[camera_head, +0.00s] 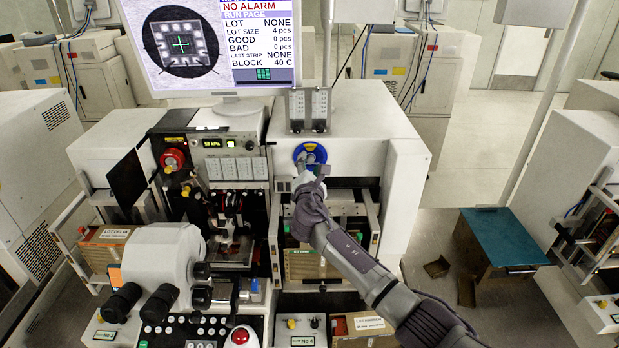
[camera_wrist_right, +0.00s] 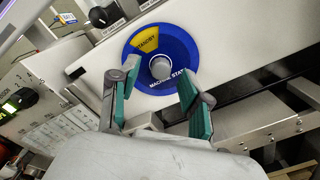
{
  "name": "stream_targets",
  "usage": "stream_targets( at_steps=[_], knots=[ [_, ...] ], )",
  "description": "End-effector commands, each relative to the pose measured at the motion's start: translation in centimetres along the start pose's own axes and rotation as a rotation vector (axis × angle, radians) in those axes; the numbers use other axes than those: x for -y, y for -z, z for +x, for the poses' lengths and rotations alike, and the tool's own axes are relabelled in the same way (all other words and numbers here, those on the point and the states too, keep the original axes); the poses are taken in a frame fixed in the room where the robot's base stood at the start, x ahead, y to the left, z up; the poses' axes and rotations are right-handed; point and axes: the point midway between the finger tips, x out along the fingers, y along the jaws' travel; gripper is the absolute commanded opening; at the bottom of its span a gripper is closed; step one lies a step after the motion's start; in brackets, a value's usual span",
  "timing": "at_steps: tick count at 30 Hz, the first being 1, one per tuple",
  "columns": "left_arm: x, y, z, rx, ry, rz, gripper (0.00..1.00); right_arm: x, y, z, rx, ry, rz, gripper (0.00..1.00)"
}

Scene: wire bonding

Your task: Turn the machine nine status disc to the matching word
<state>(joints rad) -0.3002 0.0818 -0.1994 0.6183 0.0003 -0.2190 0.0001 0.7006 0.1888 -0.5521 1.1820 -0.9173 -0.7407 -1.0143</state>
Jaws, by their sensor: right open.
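The blue status disc (camera_head: 319,149) is on the white front of the machine, below the grey bracket. In the right wrist view the disc (camera_wrist_right: 187,50) has a yellow sector (camera_wrist_right: 148,43) reading STANDBY at its upper left, a silver round knob (camera_wrist_right: 161,68) in the middle and partly hidden lettering "MACHINE STAT" below. My right gripper (camera_head: 311,168) is at the disc's lower part. Whether a finger touches the disc cannot be told. My left gripper is not in view.
The monitor (camera_head: 265,8) above reads NO ALARM, RUN PAGE and LOT NONE. A grey bracket (camera_head: 309,110) stands above the disc. Another black knob (camera_wrist_right: 104,15) shows at the wrist view's upper left. The microscope (camera_head: 160,262) stands at lower left.

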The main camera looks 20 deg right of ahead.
Motion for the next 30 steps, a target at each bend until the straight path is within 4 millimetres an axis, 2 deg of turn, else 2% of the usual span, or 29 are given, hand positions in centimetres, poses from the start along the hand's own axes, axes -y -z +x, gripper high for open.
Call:
stream_targets(
  at_steps=[9, 15, 21, 30],
  knots=[
    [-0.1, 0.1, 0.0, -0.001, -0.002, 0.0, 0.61, 0.1, 0.1, -6.2, -0.003, -0.001, 0.001, 0.47],
    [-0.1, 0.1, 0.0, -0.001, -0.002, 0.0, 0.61, 0.0, 0.0, -9.5, -0.001, -0.001, 0.002, 0.47],
    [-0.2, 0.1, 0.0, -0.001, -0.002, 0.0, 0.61, -0.1, -0.1, -10.8, 0.0, -0.001, 0.0, 0.47],
    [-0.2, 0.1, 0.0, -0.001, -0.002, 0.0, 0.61, 0.0, 0.0, -10.8, -0.001, 0.001, 0.003, 0.47]
  ],
)
